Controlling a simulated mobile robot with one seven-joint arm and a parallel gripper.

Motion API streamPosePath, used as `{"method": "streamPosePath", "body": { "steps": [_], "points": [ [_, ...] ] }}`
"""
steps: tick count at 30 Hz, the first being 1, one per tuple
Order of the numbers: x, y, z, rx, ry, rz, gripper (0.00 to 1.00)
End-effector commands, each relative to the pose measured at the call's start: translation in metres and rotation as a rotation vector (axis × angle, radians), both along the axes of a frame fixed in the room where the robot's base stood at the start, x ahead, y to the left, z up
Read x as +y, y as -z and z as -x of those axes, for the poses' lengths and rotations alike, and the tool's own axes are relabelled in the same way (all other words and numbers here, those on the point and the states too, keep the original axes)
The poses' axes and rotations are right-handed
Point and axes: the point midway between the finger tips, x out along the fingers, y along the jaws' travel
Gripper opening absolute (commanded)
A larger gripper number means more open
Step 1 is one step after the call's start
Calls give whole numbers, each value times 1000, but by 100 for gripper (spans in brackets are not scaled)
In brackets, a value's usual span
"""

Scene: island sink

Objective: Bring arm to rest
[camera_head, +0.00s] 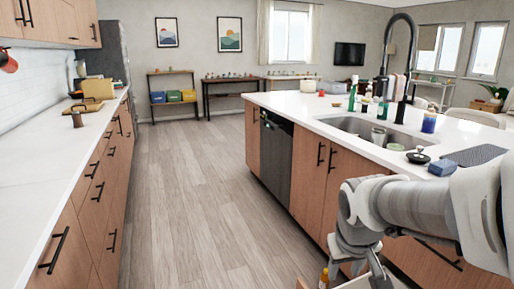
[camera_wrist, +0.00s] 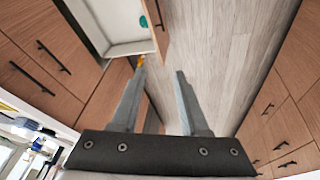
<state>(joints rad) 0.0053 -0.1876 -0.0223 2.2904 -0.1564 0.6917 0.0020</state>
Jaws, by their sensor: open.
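My arm reaches in from the right in the head view, and its white links cover part of the island. My gripper (camera_wrist: 161,72) points down in front of the island cabinets, with its two fingers apart and nothing seen between them. It also shows at the lower right of the head view (camera_head: 356,266). An open drawer (camera_wrist: 130,48) with a pale inside lies beyond the fingertips in the wrist view. A teal item (camera_wrist: 143,21) shows at its edge. A small orange-yellow item (camera_wrist: 141,60) shows right by the left fingertip; I cannot tell whether they touch.
The island counter (camera_head: 290,104) holds a sink (camera_head: 365,128), a black faucet (camera_head: 385,60), bottles, a blue sponge (camera_head: 441,168) and a small black-and-white dish (camera_head: 418,157). A dishwasher (camera_head: 275,155) is below. The wooden floor aisle (camera_head: 190,190) is clear, with drawers (camera_head: 95,190) along its left.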

Motion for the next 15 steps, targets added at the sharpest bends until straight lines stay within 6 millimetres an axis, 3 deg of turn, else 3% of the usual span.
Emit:
{"method": "streamPosePath", "body": {
  "steps": [6,15],
  "points": [
    [13,-35,54,-69,24,-53,45],
    [29,-54,115,-137,39,-119,45]
  ]
}}
